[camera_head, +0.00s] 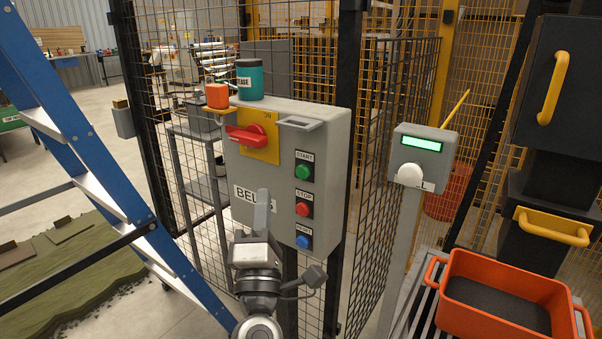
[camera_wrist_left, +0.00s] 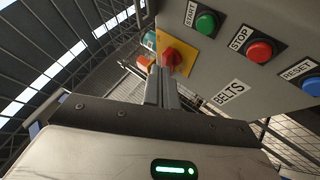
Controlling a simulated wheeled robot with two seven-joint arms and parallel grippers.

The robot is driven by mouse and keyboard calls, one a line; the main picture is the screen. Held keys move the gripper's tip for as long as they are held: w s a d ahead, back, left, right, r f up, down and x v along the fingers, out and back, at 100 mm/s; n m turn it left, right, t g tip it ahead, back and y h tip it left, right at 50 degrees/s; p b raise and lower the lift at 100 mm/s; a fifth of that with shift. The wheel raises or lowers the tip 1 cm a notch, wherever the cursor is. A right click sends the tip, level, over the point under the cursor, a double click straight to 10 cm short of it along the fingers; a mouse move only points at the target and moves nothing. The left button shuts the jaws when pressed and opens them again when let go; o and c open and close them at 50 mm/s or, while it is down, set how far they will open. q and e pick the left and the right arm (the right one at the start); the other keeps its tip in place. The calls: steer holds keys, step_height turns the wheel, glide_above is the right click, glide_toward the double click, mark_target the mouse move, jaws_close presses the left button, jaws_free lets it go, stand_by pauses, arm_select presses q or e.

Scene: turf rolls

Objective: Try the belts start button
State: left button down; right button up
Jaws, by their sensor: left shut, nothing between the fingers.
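The grey belts control box (camera_head: 328,133) is mounted by the mesh fence. Its green start button (camera_head: 303,172) is at the top of a column, above the red stop button (camera_head: 303,209) and the blue reset button (camera_head: 304,241). A red rotary switch (camera_head: 248,136) sits on a yellow plate to their left. My left gripper (camera_head: 263,195) is shut and empty in front of the box's lower left, partly covering the BELTS label. It appears left of and below the start button. In the left wrist view, the start button (camera_wrist_left: 206,23) is up and right of the shut fingers (camera_wrist_left: 161,75). My right gripper is not visible.
A blue ladder (camera_head: 90,150) is at left. A grey post box with a green display (camera_head: 421,150) and an orange crate (camera_head: 505,300) are at right.

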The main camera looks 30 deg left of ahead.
mark_target(303, 172)
arm_select(q)
steer(key=w, duration=0.5)
steer(key=w+b, duration=0.1)
steer(key=w, duration=0.1)
steer(key=shift+w+d, duration=0.3)
steer(key=shift+w, duration=0.1)
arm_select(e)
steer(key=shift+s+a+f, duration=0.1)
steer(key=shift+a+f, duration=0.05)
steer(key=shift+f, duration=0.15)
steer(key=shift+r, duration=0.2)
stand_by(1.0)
arm_select(q)
steer(key=shift+w, duration=0.15)
steer(key=shift+w, duration=0.25)
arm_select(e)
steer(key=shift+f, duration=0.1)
